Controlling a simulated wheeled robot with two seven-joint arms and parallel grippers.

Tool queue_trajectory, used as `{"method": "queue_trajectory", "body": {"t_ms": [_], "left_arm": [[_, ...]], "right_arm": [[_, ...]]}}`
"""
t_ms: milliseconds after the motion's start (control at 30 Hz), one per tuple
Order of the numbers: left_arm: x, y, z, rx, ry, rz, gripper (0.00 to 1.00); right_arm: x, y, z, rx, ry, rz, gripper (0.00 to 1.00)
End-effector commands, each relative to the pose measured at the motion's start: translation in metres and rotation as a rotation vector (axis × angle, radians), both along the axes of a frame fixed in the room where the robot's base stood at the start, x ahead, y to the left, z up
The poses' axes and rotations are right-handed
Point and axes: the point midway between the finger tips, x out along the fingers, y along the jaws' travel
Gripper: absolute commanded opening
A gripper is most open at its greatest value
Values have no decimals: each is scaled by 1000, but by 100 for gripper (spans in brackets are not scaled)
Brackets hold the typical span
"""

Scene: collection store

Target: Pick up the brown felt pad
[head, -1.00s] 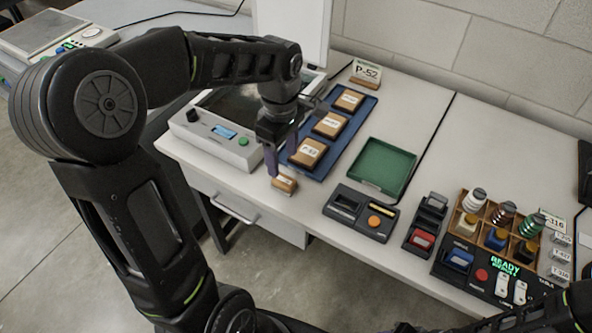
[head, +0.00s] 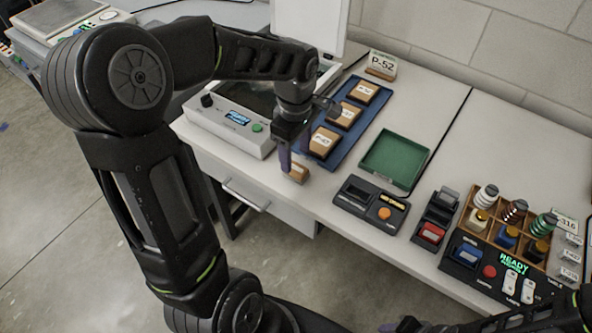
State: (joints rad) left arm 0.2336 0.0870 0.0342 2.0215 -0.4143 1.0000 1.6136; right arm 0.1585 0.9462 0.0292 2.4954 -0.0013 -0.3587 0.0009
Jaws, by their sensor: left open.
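A small brown block with a pale top (head: 296,174), which looks like the brown felt pad, lies on the white table near its front edge, in front of the blue tray. My left gripper (head: 295,158) is open, fingers pointing down, right over and at the back of the pad. The near finger partly covers the pad, and I cannot tell whether they touch. Nothing is seen held. Of my right arm only a dark part shows at the bottom right edge, with what may be its gripper tip (head: 408,324).
The blue tray (head: 335,157) holds labelled brown blocks behind the gripper. A grey device with a green button (head: 230,120) stands left. A green tray (head: 393,158), a black device with an orange button (head: 370,205) and a wooden rack (head: 467,222) are to the right.

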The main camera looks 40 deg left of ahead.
Motion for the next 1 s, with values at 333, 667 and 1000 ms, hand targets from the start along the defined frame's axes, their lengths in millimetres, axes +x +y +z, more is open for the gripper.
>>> {"method": "queue_trajectory", "body": {"t_ms": [333,667,1000], "left_arm": [[1,-1,-45,-1,4,0,58],[1,-1,-47,0,2,-1,58],[1,-1,-47,0,1,-1,56]], "right_arm": [[0,0,3,0,0,0,36],[0,0,3,0,0,0,36],[0,0,3,0,0,0,36]]}}
